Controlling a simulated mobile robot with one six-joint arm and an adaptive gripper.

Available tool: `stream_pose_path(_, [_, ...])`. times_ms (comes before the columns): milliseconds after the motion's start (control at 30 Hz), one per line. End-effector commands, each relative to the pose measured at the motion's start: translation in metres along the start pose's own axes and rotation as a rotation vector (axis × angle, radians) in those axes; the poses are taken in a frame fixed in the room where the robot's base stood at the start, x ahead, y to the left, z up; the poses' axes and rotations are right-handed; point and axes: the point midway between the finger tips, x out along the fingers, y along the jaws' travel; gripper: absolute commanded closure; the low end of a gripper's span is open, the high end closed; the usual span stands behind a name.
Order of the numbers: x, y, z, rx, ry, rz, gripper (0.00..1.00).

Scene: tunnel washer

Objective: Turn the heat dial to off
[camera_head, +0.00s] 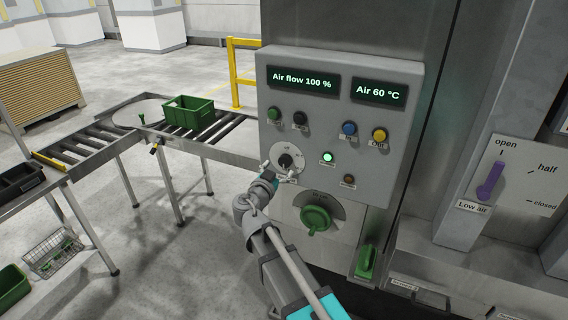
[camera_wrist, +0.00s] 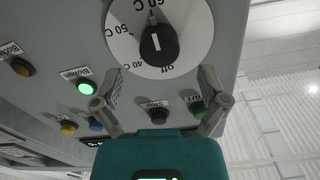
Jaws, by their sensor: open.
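The heat dial (camera_head: 286,160) is a black knob on a round white plate, low on the left of the grey control panel. In the wrist view the knob (camera_wrist: 159,45) shows close up, upside down, with scale marks 40, 50 and 60 C and "off" around it. Its white line runs roughly vertical in that picture; which mark it points to is hard to tell. My gripper (camera_head: 279,179) is just in front of and below the dial. In the wrist view my gripper (camera_wrist: 161,74) is open, its fingers apart on either side below the knob, holding nothing.
The panel (camera_head: 318,120) reads "Air flow 100 %" and "Air 60 °C". Several buttons and a lit green lamp (camera_head: 328,158) sit near the dial. A green rotary handle (camera_head: 316,219) is below it. A purple lever (camera_head: 489,182) is at right; a roller conveyor (camera_head: 225,128) stands left.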

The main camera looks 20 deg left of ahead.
Motion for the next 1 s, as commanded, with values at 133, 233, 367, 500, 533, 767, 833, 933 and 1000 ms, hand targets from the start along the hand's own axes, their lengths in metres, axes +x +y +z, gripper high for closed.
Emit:
stream_pose_path(133, [0.021,-0.001,0.000,0.000,0.000,0.001,0.07])
stream_pose_path(233, [0.029,0.000,0.000,0.000,0.000,0.002,0.07])
stream_pose_path(367, [0.036,0.000,0.000,0.000,0.000,0.002,0.07])
stream_pose_path(500, [0.038,0.001,0.000,0.000,0.000,0.001,0.07])
stream_pose_path(533, [0.038,0.001,0.000,0.000,0.000,0.001,0.07])
stream_pose_path(767, [0.037,0.001,0.000,0.000,0.000,0.001,0.12])
stream_pose_path(833, [0.037,0.001,0.000,0.000,0.000,0.001,0.25])
stream_pose_path(933, [0.037,0.001,0.000,0.000,0.000,0.001,0.44])
stream_pose_path(1000, [0.037,0.001,0.000,0.000,0.000,0.001,0.57])
